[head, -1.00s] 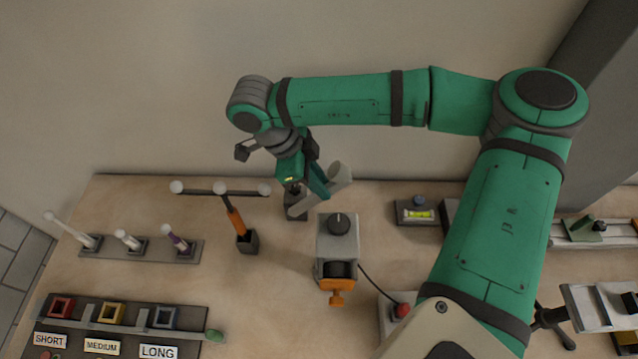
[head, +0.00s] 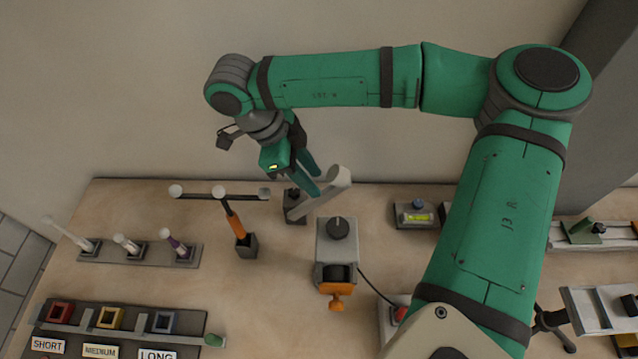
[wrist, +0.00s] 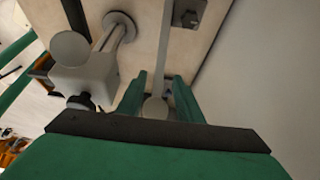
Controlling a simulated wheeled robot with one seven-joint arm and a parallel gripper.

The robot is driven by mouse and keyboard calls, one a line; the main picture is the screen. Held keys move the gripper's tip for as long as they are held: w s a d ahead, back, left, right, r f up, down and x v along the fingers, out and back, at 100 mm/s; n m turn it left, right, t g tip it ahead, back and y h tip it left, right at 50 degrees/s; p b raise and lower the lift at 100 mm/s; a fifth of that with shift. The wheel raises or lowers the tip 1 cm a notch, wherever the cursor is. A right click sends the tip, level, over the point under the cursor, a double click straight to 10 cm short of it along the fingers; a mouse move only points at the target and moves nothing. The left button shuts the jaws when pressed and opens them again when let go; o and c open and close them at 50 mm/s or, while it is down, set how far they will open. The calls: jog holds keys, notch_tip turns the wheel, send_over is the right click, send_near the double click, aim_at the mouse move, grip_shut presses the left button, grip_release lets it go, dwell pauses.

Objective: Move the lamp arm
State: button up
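The lamp arm (head: 322,196) is a pale grey bar with a thick rounded upper end. It slants up and right from a dark block (head: 295,206) near the table's back edge. My gripper (head: 313,178) is just above and left of the bar, its two fingers visibly apart. In the wrist view, a pale bar with a rounded end (wrist: 156,107) lies between my gripper's fingers (wrist: 157,95). I see gaps beside it and cannot tell whether either finger touches it.
A rack of pegs (head: 140,252) and labelled tray (head: 120,315) lie further left. A level (head: 416,214) sits right.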

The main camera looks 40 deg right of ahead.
jog(key=v, duration=0.6)
jog(key=shift+c, duration=0.6)
